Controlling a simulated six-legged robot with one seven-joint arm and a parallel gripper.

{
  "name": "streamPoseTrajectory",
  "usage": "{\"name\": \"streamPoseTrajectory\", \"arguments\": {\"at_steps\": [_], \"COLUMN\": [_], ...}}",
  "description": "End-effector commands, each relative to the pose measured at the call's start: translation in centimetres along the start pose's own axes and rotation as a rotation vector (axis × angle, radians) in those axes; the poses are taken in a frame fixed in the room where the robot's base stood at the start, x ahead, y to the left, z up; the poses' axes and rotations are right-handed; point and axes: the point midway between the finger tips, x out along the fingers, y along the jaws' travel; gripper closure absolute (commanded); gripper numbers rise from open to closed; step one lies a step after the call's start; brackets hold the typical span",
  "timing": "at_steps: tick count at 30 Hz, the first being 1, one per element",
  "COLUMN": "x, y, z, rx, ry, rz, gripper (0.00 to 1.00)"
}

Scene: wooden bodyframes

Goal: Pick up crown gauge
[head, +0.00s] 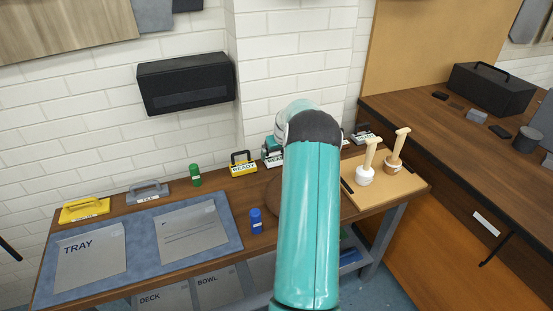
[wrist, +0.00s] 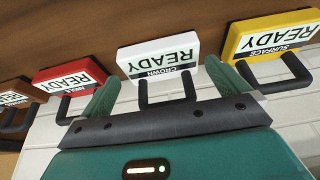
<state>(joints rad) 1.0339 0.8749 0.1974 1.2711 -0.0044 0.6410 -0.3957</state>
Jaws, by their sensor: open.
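The crown gauge (wrist: 159,56) is a white block with a "READY / CROWN" label, upside down in the wrist view, and a black loop handle (wrist: 167,99). My gripper (wrist: 162,84) is open. Its two green fingers stand either side of that handle, with gaps visible between them and the handle. In the head view the white gauge (head: 271,161) is on the wooden bench at the wall, partly covered by my gripper (head: 272,148) and arm.
The yellow surface gauge (wrist: 269,37) and the red angle gauge (wrist: 73,75) flank it closely. A brown gauge (wrist: 17,94) is farther left. In the head view, a green bottle (head: 195,175), a blue bottle (head: 256,220) and a board with two mallets (head: 382,185) share the bench.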

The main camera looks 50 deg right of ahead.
Motion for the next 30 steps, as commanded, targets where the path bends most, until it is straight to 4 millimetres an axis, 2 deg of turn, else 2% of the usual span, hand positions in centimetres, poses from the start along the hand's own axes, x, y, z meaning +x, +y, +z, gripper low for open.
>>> {"name": "streamPoseTrajectory", "arguments": {"at_steps": [3, 6, 13, 14, 18, 20, 30], "x": [2.0, 2.8, 3.0, 3.0, 3.0, 2.9, 2.5], "y": [-0.1, -0.1, -0.1, -0.1, -0.1, -0.1, -0.1], "z": [0.1, 0.0, 0.0, 0.0, 0.0, -0.1, -0.2], "rx": [0.0, 0.0, 0.0, 0.0, 0.0, 0.0, 0.0], "ry": [-0.001, 0.001, 0.001, 0.001, 0.001, 0.002, 0.003], "rz": [-0.002, -0.001, 0.0, 0.0, 0.0, 0.0, 0.0], "gripper": [0.0, 0.0, 0.0, 0.02, 0.29, 0.39, 0.39]}}
